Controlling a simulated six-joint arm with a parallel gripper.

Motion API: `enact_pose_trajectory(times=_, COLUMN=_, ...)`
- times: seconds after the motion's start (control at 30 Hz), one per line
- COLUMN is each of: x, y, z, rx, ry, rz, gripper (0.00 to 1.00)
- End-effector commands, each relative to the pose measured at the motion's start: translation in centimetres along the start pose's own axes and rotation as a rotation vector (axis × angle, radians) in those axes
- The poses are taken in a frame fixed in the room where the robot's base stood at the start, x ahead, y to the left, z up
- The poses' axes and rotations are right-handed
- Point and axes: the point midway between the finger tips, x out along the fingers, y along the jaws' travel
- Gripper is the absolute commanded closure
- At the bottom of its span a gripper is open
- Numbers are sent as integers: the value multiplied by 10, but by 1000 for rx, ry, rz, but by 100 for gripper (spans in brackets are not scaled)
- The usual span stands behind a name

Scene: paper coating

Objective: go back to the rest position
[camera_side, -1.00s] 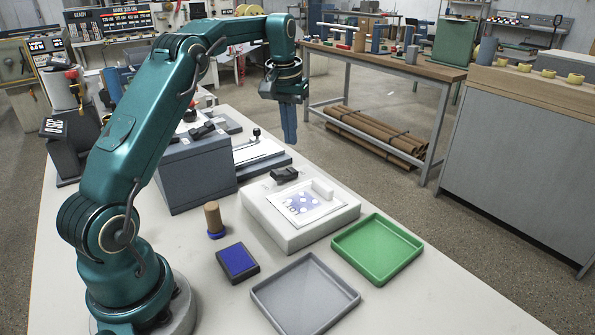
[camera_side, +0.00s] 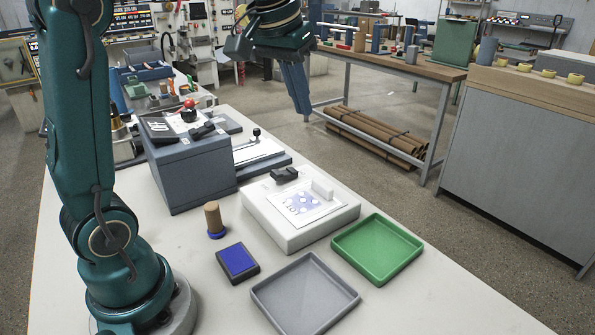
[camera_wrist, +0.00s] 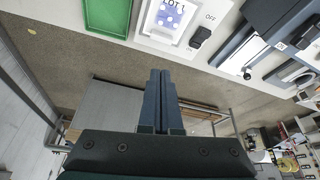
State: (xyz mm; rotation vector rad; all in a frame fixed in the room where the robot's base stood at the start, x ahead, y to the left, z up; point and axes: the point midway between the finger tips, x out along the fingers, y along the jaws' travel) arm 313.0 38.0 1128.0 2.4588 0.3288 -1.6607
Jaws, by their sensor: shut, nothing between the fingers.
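My gripper (camera_side: 301,112) is raised high above the far side of the bench in the side view, its blue fingers pointing down and slightly right. In the wrist view the fingers (camera_wrist: 161,76) lie together with nothing between them. The gripper is clear of everything on the bench. My upper arm stands almost upright at the left of the side view.
A grey tray (camera_side: 344,296), a green tray (camera_side: 411,254), a blue ink pad (camera_side: 238,262) and a wooden-handled stamp (camera_side: 213,218) stand on the bench. A grey-blue box (camera_side: 197,178) stands behind. A wooden table (camera_side: 430,69) is beyond the bench. The bench's front strip is clear.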

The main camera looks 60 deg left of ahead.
Motion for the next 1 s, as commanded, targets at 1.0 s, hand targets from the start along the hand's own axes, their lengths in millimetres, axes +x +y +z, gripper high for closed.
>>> enact_pose_trajectory(times=1.0, x=22, y=33, z=192, rx=249, ry=109, rz=109, gripper=100)
